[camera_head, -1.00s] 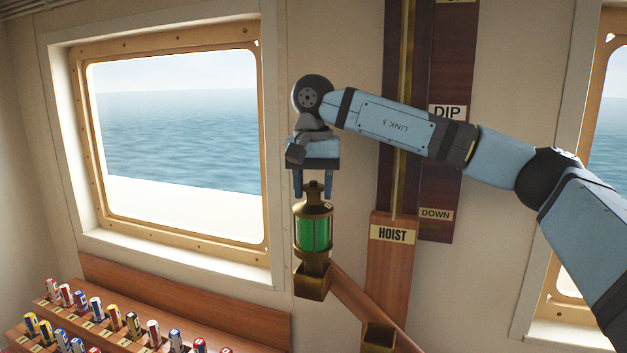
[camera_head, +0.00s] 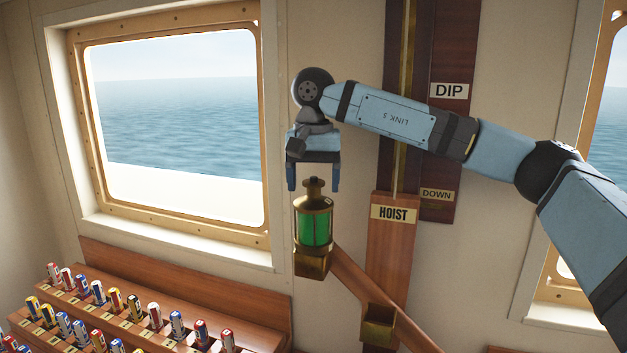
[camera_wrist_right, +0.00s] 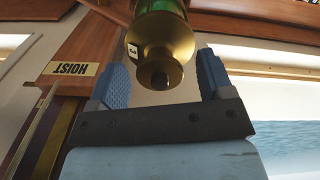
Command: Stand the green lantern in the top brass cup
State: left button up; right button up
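The green lantern (camera_head: 316,228), brass with green glass, stands upright in the top brass cup (camera_head: 313,264) at the upper end of the slanted wooden rail. My right gripper (camera_head: 314,186) is just above it, fingers spread apart on either side of the lantern's top knob and not touching it. In the right wrist view, the lantern's brass cap (camera_wrist_right: 160,50) shows between the two open fingers (camera_wrist_right: 160,78), with clear gaps on both sides. My left gripper is not in view.
A lower brass cup (camera_head: 378,323) on the rail looks empty. The HOIST board (camera_head: 393,240) and DIP/DOWN board (camera_head: 447,150) are on the wall to the right. A rack of several coloured flag rolls (camera_head: 130,310) is at lower left, below the window.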

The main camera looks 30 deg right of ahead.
jog(key=shift+r, duration=0.5)
notch_tip(320, 180, up, 8)
jog(key=shift+f+b, duration=0.2)
jog(key=shift+b, duration=0.7)
notch_tip(320, 180, up, 5)
jog(key=shift+r+p, duration=0.1)
jog(key=shift+p, duration=0.3)
